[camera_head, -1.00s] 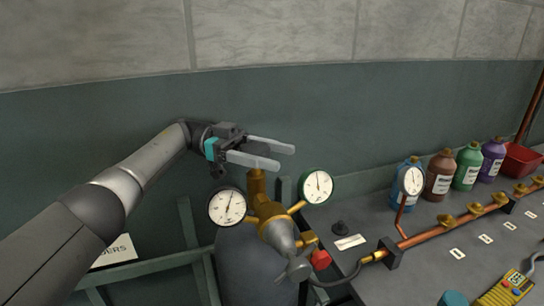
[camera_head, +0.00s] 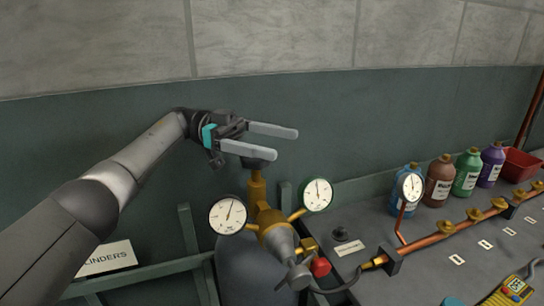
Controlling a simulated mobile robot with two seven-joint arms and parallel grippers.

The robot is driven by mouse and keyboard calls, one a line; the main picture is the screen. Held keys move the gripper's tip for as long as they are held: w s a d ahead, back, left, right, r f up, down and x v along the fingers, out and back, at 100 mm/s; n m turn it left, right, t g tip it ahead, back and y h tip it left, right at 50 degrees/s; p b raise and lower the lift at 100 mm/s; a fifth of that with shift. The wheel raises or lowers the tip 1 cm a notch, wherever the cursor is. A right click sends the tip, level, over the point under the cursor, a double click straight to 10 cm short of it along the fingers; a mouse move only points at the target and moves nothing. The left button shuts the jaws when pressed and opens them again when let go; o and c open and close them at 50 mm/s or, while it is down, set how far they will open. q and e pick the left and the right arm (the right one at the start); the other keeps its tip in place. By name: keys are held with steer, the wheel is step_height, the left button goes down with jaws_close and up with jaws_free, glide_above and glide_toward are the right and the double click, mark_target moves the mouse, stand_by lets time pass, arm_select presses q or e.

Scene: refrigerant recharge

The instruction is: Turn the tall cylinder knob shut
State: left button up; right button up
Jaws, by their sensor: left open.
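The tall cylinder (camera_head: 232,262) is grey and stands upright at lower middle, with a brass valve stem (camera_head: 257,188) on top. A dark knob (camera_head: 259,165) caps the stem, partly hidden by the nearer finger. My left gripper (camera_head: 286,144) is open, its two pale fingers pointing right, just over the knob in the picture. I see nothing held between the fingers. I cannot tell whether a finger touches the knob. My right gripper is not in view.
Two round gauges (camera_head: 228,215) (camera_head: 317,194) flank the brass stem. A grey fitting (camera_head: 300,275) and a red knob (camera_head: 320,266) sit in front. A copper manifold (camera_head: 440,233) and several coloured bottles (camera_head: 438,181) stand on the bench at right. A wall rises behind.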

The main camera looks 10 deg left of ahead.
arm_select(q)
step_height(320, 180, up, 16)
steer(key=p, duration=0.2)
steer(key=shift+f, duration=0.1)
